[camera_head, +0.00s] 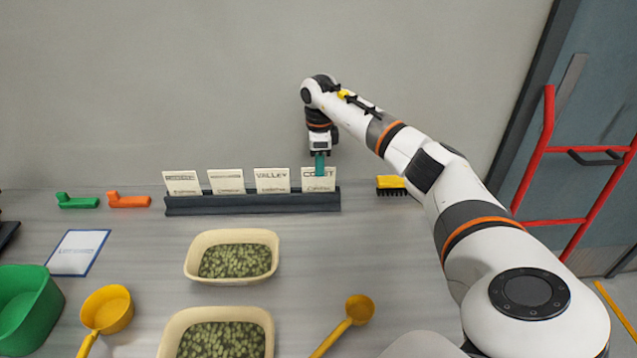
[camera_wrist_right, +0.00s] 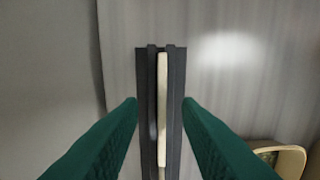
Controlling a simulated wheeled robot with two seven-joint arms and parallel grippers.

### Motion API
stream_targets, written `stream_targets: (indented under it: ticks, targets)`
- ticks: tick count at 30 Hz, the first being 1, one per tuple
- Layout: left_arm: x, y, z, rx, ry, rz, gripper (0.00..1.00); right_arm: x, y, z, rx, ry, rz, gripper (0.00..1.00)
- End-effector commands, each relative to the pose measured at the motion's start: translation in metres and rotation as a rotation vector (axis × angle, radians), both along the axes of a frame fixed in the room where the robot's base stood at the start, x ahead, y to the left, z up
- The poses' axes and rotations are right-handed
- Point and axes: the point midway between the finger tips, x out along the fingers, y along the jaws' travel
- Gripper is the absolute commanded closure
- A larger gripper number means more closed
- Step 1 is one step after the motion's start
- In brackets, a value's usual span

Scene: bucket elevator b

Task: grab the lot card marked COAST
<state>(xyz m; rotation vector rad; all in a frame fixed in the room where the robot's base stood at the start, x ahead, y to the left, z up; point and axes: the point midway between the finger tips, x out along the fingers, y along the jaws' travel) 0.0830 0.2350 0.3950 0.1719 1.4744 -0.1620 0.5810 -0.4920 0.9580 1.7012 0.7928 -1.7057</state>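Several cream lot cards stand upright in a dark slotted rack (camera_head: 250,204) by the wall. The rightmost card (camera_head: 318,184) has a heading that starts with CO; the full word is too blurred to read surely. Next to it is a card reading VALLEY (camera_head: 271,181). My right gripper (camera_head: 319,170) is over the rightmost card, pointing down. In the right wrist view its green fingers (camera_wrist_right: 160,112) are open on either side of a card seen edge-on (camera_wrist_right: 162,95), with gaps on both sides. My left gripper is out of view.
Two cream tubs of green pellets (camera_head: 232,237) stand in front of the rack. A yellow brush (camera_head: 391,184) lies to its right. Green (camera_head: 78,202) and orange (camera_head: 128,200) pieces lie left. A blue-edged sheet (camera_head: 78,252), yellow scoops and a green bucket (camera_head: 25,305) are nearer.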

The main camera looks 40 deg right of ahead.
Motion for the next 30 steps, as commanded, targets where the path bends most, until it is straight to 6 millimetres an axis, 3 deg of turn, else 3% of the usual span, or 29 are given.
stream_targets:
  ticks: [5,13,22,28,30]
  targets:
    - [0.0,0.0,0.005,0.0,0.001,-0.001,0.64,0.0,0.001,-0.012,0.002,0.002,0.001,0.69]
    - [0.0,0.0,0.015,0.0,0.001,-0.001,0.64,0.0,0.002,-0.051,0.002,0.001,-0.001,0.69]
    - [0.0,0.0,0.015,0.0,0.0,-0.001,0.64,0.001,0.002,-0.057,0.002,-0.003,0.0,0.69]
    - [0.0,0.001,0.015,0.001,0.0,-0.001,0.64,0.001,0.002,-0.057,0.002,-0.003,0.0,1.0]
    - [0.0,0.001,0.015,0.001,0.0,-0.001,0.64,0.001,0.002,-0.057,0.001,-0.002,0.0,1.0]
